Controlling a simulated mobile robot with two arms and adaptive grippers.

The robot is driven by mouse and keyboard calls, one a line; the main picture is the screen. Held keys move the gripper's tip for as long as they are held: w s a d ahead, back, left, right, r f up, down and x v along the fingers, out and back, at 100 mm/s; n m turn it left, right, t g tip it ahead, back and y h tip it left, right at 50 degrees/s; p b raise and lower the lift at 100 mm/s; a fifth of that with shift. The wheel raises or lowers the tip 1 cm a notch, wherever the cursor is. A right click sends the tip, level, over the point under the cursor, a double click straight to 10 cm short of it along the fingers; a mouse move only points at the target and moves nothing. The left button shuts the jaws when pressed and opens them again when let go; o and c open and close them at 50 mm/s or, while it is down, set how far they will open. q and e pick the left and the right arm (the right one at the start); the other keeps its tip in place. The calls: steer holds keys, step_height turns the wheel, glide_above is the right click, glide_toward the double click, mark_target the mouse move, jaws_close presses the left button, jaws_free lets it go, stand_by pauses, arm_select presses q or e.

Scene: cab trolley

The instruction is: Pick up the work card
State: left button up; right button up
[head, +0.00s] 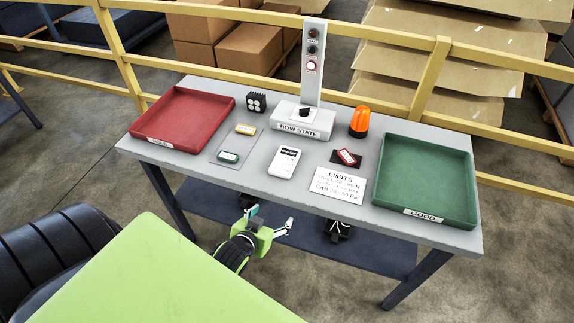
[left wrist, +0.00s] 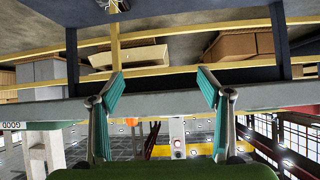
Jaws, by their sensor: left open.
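A flat white card printed "LIMITS" (head: 338,187) lies near the table's front edge, left of the green tray. A smaller white piece with a dark band (head: 284,161) lies to its left; I cannot tell for certain which is the work card. My left gripper (head: 271,216) is open and empty, in front of the table's front edge and apart from both. Its spread teal fingers also show in the left wrist view (left wrist: 160,85), with nothing between them; neither card can be made out there.
The grey table (head: 240,173) also bears a red tray (head: 155,130), a green tray (head: 425,170), a switch box with a lamp post (head: 311,65), an orange beacon (head: 360,121) and small coloured pieces. A yellow rail (head: 200,69) runs behind. A dark shelf (head: 375,248) lies below.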

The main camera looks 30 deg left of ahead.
arm_select(q)
step_height(320, 180, up, 12)
steer(key=w+a+r+t, duration=0.1)
steer(key=w+a+t, duration=0.1)
steer(key=p, duration=0.2)
glide_toward(284, 162)
steer(key=w, duration=0.1)
steer(key=w+f, duration=0.1)
steer(key=w, duration=0.1)
steer(key=shift+f+n+y, duration=0.1)
steer(key=shift+n+y, duration=0.3)
steer(key=shift+w+f, duration=0.15)
steer(key=shift+w, duration=0.1)
steer(key=shift+p+x, duration=0.35)
steer(key=shift+x, duration=1.9)
steer(key=shift+a, duration=0.1)
arm_select(e)
steer(key=r, duration=0.3)
steer(key=shift+s+d, duration=0.3)
steer(key=shift+d, duration=0.05)
arm_select(q)
steer(key=c, duration=1.2)
